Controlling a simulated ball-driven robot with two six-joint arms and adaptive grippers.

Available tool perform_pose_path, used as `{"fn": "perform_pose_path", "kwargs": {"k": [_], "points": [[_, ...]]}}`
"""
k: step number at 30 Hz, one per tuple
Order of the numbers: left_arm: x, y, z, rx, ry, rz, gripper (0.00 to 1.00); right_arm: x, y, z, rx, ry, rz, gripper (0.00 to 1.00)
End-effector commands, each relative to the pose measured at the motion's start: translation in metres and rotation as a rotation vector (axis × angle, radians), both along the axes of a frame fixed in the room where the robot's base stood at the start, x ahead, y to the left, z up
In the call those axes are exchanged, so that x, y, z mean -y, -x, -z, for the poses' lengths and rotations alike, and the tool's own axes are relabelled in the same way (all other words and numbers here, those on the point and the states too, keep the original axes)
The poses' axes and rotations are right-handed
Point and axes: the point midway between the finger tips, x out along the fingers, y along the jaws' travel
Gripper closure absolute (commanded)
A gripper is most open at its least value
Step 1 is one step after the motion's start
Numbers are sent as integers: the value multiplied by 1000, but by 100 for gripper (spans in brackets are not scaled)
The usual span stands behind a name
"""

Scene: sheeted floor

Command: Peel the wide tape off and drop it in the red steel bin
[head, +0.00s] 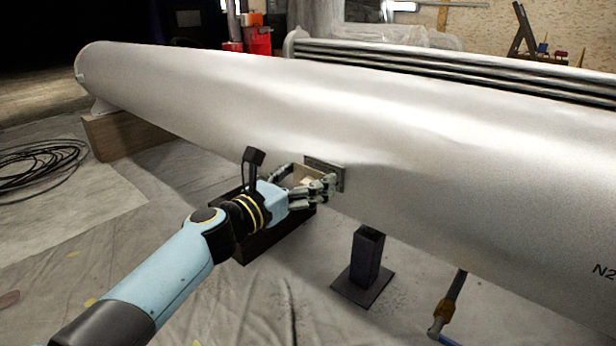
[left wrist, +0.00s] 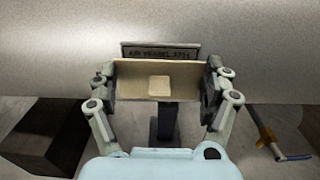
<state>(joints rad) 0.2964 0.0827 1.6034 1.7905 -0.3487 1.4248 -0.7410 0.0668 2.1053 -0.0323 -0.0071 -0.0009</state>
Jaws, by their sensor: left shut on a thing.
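The wide tape (left wrist: 135,82) is a tan strip with a paler square in its middle. In the left wrist view it spans between the fingers of my left gripper (head: 308,183), which is shut on it at both ends. The tape lies in front of the lower part of a dark nameplate (left wrist: 160,50) on the grey vessel (head: 400,130). I cannot tell whether it still touches the vessel. In the head view the fingers partly hide it. A red box-like thing (head: 257,41) stands far back behind the vessel; I cannot tell whether it is the bin. My right gripper is not in view.
A dark block (head: 270,240) lies on the sheeted floor below my left gripper. A dark post on a square foot (head: 365,270) stands to its right. A long-handled tool (head: 445,312) is at lower right. Coiled cable (head: 40,165) lies at far left.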

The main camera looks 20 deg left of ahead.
Motion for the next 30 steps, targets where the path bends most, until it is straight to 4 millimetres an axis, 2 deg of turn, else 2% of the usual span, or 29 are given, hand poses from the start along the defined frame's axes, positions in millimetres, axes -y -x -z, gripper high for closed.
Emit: {"fn": "perform_pose_path", "kwargs": {"k": [12, 30], "points": [[-5, 13, 0, 0, 0, 0, 61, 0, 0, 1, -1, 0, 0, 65], [-8, 21, 1, -1, -1, 0, 61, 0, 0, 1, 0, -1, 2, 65]]}}
